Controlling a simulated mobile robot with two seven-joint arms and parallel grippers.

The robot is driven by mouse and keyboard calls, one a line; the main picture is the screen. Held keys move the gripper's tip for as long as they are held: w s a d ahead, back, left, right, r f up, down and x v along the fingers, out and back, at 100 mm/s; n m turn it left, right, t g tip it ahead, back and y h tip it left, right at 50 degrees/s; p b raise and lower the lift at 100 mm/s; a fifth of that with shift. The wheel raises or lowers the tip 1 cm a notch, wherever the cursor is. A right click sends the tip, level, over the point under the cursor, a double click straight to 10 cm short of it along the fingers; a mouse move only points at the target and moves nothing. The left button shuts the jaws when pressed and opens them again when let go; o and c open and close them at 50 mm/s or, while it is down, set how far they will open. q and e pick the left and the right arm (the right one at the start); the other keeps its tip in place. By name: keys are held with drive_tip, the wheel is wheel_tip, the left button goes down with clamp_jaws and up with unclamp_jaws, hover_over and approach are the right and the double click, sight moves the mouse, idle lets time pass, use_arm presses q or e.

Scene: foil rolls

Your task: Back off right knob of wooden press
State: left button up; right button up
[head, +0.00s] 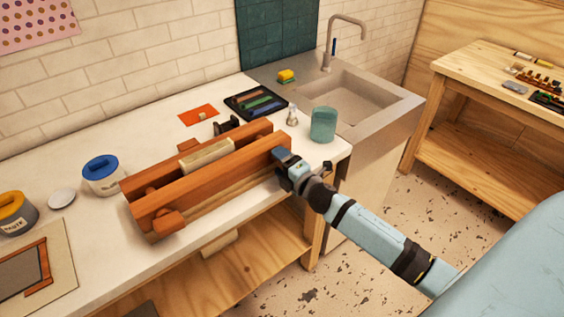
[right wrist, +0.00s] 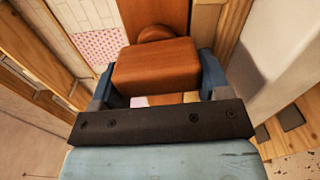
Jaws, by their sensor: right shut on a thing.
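The wooden press (head: 205,187) lies on the white counter, with two reddish-brown beams and a pale block (head: 207,156) between them. Its left knob (head: 167,222) sticks out from the front beam. My right gripper (head: 284,160) is at the press's right end and covers the right knob in the head view. In the right wrist view the right knob (right wrist: 156,66) is a brown block between the blue fingers of my right gripper (right wrist: 158,85), which is shut on it. The knob stands in front of a round collar on the beam. My left gripper is not in view.
A green cup (head: 323,124) and a small flask (head: 292,115) stand right of the press, near the sink (head: 345,100). A dark tray (head: 256,104) lies behind. A blue-lidded jar (head: 102,175) stands left. The counter's front edge (head: 210,242) is close below the press.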

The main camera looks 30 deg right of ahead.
drive_tip(key=n, duration=0.3)
drive_tip(key=shift+w+d, duration=0.1)
drive_tip(key=shift+w, duration=0.05)
drive_tip(key=n, duration=0.3)
drive_tip(key=shift+d+n, duration=0.1)
drive_tip(key=shift+n, duration=0.2)
drive_tip(key=n, duration=0.4)
drive_tip(key=shift+d+f, duration=0.2)
drive_tip(key=shift+f, duration=0.05)
drive_tip(key=shift+d+n+p, duration=0.2)
drive_tip(key=shift+n+p, duration=0.1)
drive_tip(key=shift+n, duration=1.9)
drive_tip(key=shift+f, duration=0.1)
drive_tip(key=o, duration=0.7)
drive_tip(key=shift+o, duration=1.2)
drive_tip(key=shift+w+f, duration=0.15)
drive_tip(key=shift+f, duration=0.05)
